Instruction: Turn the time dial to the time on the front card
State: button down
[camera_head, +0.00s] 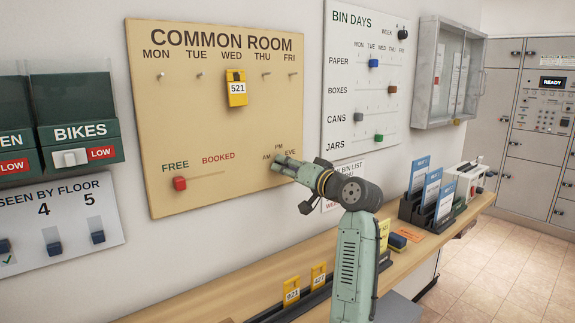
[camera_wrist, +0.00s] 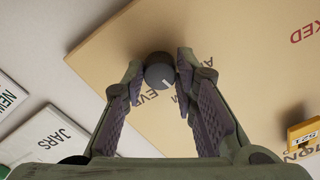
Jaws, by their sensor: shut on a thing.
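The time dial (camera_wrist: 160,74) is a dark round knob with a pale pointer line, on the lower right of the tan common room board (camera_head: 210,110). AM, PM and EVE labels stand around it in the head view. My gripper (camera_head: 280,163) is shut on the dial, one finger on each side in the wrist view. The head view hides the dial behind my fingers. The pointer's exact label is hard to tell. Yellow cards stand in the rack below: one marked 921 (camera_head: 291,290) and another (camera_head: 318,275). No time is readable on them.
A yellow 521 card (camera_head: 237,88) hangs under WED. A red slider (camera_head: 180,183) sits at FREE. The bin days board (camera_head: 365,80) is close to the right. A wooden shelf (camera_head: 240,285) runs below, with a leaflet holder (camera_head: 412,208) on it.

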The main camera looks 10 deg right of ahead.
jog(key=shift+r+m, duration=0.1)
jog(key=shift+m, duration=1)
jog(key=c, duration=1.3)
grip_release()
jog(key=shift+s, duration=0.1)
jog(key=v, duration=1.2)
